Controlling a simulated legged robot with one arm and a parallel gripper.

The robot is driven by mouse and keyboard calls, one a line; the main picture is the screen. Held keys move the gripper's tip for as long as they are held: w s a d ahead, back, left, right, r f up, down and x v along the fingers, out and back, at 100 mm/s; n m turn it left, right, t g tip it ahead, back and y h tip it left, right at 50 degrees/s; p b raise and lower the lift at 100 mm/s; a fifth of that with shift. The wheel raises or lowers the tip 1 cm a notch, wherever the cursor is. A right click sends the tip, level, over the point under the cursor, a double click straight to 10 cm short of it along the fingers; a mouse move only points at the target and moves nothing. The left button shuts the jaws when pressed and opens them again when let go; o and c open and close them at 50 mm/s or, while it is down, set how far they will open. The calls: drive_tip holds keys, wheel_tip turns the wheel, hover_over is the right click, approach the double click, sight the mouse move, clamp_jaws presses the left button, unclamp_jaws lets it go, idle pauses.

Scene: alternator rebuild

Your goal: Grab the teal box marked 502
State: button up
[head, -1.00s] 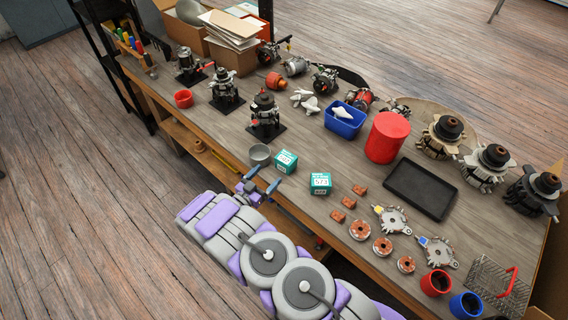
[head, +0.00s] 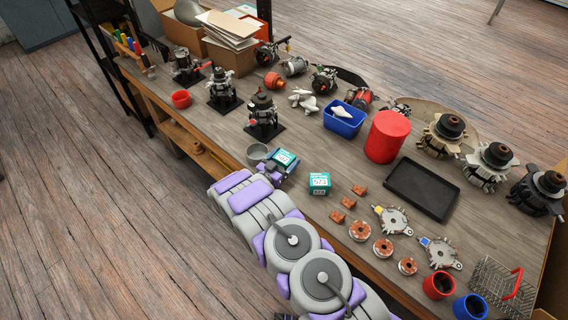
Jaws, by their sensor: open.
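Two small teal boxes with white labels stand near the front edge of the workbench. I cannot read the numbers for certain. The left teal box (head: 285,158) sits beside a grey cup and is partly hidden by my gripper. The right teal box (head: 319,183) stands clear, a short way to the right. My gripper (head: 281,162) is open at the left teal box, with its blue fingers appearing on either side of it. I cannot tell whether they touch it.
The grey cup (head: 257,154) is close to the left of my gripper. A black-based stator stand (head: 264,120) is behind it. Copper-brown blocks (head: 349,202) lie right of the right box. A blue bin (head: 344,120) and red cylinder (head: 387,137) stand farther back.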

drive_tip(key=shift+a, duration=0.3)
drive_tip(key=c, duration=0.8)
drive_tip(key=shift+d, duration=0.1)
drive_tip(key=shift+r, duration=0.15)
